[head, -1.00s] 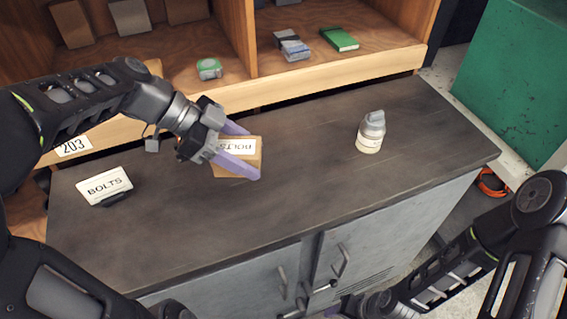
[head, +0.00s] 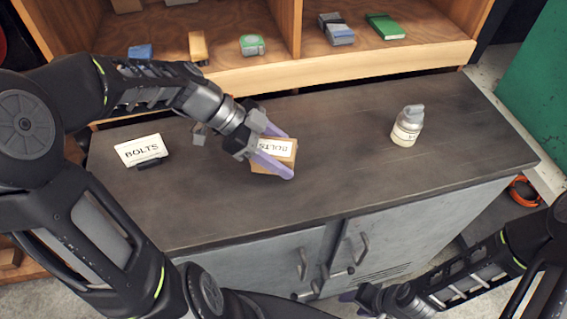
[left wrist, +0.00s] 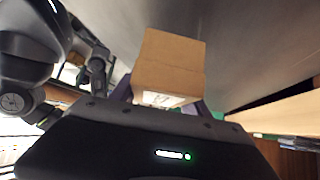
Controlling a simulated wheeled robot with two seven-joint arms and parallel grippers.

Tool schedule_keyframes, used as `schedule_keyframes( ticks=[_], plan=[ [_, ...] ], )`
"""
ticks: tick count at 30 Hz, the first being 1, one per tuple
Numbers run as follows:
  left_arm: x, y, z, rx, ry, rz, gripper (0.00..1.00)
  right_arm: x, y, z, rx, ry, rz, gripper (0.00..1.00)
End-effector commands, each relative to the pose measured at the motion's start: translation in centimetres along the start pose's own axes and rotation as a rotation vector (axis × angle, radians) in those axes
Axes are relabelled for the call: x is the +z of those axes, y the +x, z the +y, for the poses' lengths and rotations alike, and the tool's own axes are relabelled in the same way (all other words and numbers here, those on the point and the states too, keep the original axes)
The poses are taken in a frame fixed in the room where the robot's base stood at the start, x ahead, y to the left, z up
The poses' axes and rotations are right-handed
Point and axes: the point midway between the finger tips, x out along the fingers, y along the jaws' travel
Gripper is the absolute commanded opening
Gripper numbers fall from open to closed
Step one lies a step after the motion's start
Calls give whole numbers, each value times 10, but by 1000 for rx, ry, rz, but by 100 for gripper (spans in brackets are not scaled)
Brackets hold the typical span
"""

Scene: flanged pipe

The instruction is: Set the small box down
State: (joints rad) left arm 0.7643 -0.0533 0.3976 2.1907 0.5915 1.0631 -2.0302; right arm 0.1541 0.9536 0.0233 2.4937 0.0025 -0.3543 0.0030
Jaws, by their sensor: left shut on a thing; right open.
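The small cardboard box (head: 279,156) has a white label reading BOLTS, which appears upside down in the head view. My left gripper (head: 276,152) is shut on it, with one purple finger on each side. The box is over the middle of the dark cabinet top (head: 340,170); I cannot tell whether its underside touches. In the left wrist view the box (left wrist: 168,68) shows a plain brown face and sits between the fingers. My right gripper (head: 358,297) is low at the front of the cabinet, away from the box, and is open.
A BOLTS sign (head: 139,150) stands at the left of the top. A grey-capped bottle (head: 407,126) stands to the right. A wooden shelf (head: 370,58) with several small items runs along the back. The top between box and bottle is clear.

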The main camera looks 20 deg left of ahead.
Motion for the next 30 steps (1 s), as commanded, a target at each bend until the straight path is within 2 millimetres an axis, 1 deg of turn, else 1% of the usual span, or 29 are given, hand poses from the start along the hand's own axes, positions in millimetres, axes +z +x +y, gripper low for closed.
schedule_keyframes(
  ticks=[2, 6, 9, 17, 20, 21, 28, 29, 30],
  plan=[
    [4, 4, 1, 3, -2, 2, 0, 0, -2, 0, 0, 0, 0, 48],
    [19, 18, 1, 4, -4, 3, 0, 0, -4, -1, 1, 1, -1, 48],
    [25, 24, 1, 2, -2, 2, 0, 1, -4, -1, 1, 1, -1, 48],
    [26, 25, 0, 1, 0, 1, 0, 1, -4, -1, 1, 1, -1, 48],
    [29, 27, 0, 1, 0, 1, 0, 0, 0, 0, 1, 0, -1, 48],
    [29, 27, 0, 1, 0, 0, 55, 0, 0, 0, 0, 0, 0, 48],
    [28, 26, 0, 1, 0, 0, 74, 0, -1, 0, 0, 0, -1, 48],
    [28, 26, 0, 1, 0, 0, 76, 0, -1, 0, 0, 0, -1, 48],
    [28, 26, 0, 1, -1, 0, 76, 0, -1, 0, 0, 0, 0, 48]
  ],
)
